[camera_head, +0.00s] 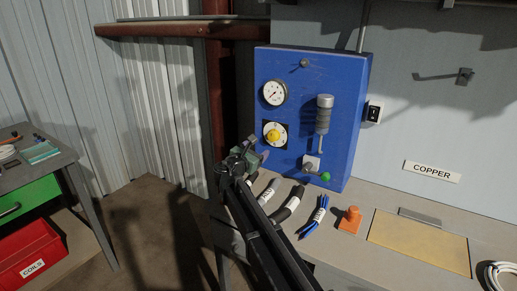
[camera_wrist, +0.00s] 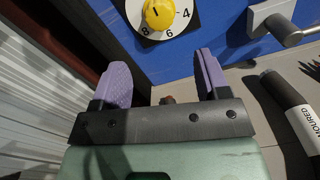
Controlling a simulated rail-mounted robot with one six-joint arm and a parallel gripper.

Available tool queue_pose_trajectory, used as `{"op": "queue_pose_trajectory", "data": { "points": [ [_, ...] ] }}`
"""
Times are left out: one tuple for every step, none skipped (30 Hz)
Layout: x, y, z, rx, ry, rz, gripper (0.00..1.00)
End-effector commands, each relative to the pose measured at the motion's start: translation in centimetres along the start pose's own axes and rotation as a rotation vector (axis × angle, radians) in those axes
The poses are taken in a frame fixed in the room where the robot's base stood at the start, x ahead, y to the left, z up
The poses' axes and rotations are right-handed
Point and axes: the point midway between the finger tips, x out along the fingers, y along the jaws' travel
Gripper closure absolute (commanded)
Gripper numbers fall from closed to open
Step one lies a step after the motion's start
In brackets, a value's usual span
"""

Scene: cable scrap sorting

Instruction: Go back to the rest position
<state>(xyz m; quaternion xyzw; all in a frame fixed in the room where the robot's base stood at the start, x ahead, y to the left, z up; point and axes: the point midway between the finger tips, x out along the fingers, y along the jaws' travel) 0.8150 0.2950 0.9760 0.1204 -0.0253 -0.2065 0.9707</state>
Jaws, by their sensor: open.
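My gripper (camera_head: 257,156) is raised in front of the lower left of the blue panel (camera_head: 344,110), close to its yellow knob (camera_head: 273,135). In the wrist view my gripper (camera_wrist: 164,72) has its two purple pads wide apart, with nothing held between them. The yellow knob (camera_wrist: 160,14) on its numbered dial shows beyond the fingertips, apart from them. My arm runs up from the bottom of the head view and hides part of the bench.
Labelled dark cables (camera_head: 290,203), blue wires (camera_head: 313,220), an orange block (camera_head: 350,220), a yellow mat (camera_head: 420,243) and a white coil (camera_head: 497,275) lie on the bench. A lever with a green knob (camera_head: 325,176) juts from the panel. A red bin (camera_head: 30,255) stands left.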

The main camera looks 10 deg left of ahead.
Motion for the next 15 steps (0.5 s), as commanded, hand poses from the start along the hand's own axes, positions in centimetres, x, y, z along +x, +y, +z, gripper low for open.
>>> {"op": "queue_pose_trajectory", "data": {
  "points": [
    [0.1,-0.5,0.2,0.013,0.006,-0.010,0.31],
    [0.2,-1.2,0.3,0.033,0.014,-0.023,0.31],
    [0.4,-2.6,0.7,0.074,0.030,-0.052,0.31],
    [0.5,-4.1,1.0,0.119,0.048,-0.083,0.31],
    [0.7,-6.0,1.3,0.178,0.071,-0.125,0.31],
    [0.8,-9.0,1.8,0.277,0.105,-0.195,0.31],
    [0.8,-11.7,2.1,0.365,0.132,-0.261,0.31],
    [0.6,-14.6,2.5,0.463,0.160,-0.337,0.31],
    [0.0,-18.6,2.9,0.606,0.195,-0.450,0.31],
    [-0.7,-21.6,3.1,0.717,0.216,-0.544,0.31],
    [-1.7,-24.5,3.3,0.832,0.235,-0.644,0.31],
    [-3.4,-28.2,3.5,0.987,0.252,-0.788,0.31],
    [-5.0,-30.8,3.7,1.103,0.260,-0.904,0.31],
    [-6.7,-33.2,4.0,1.218,0.262,-1.024,0.31],
    [-9.3,-35.8,4.3,1.361,0.258,-1.186,0.31]
  ]
}}
